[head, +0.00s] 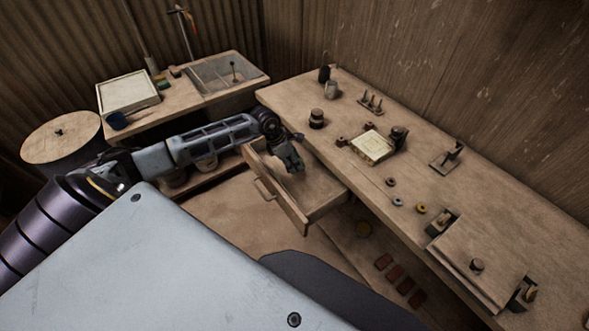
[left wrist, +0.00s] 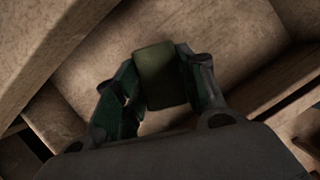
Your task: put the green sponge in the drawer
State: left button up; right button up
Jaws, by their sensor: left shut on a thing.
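My left gripper (head: 292,166) is over the open drawer (head: 323,194) under the workbench. In the left wrist view the fingers of my left gripper (left wrist: 160,95) are shut on the green sponge (left wrist: 160,72), one on each side. Below the sponge are the bare wooden drawer floor (left wrist: 225,45) and the drawer walls. I cannot tell whether the sponge touches the floor. In the head view the gripper hides the sponge. My right gripper is not in view.
The workbench (head: 460,220) carries a cream tile (head: 371,147) in a press, a dark jar (head: 316,118), several rings and pegs. A side table with a sink (head: 228,72) and a white tray (head: 128,92) stands at the back left. Reddish blocks (head: 393,272) lie on the shelf below.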

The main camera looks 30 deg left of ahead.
pick_arm(q)
jog(key=shift+f, duration=0.45)
jog(key=shift+f, duration=0.1)
jog(key=shift+f, duration=1.8)
jog(key=shift+f, duration=0.15)
jog(key=o, duration=1)
jog(key=shift+b+v, duration=0.4)
jog(key=shift+v, duration=5.8)
jog(key=shift+w, duration=0.1)
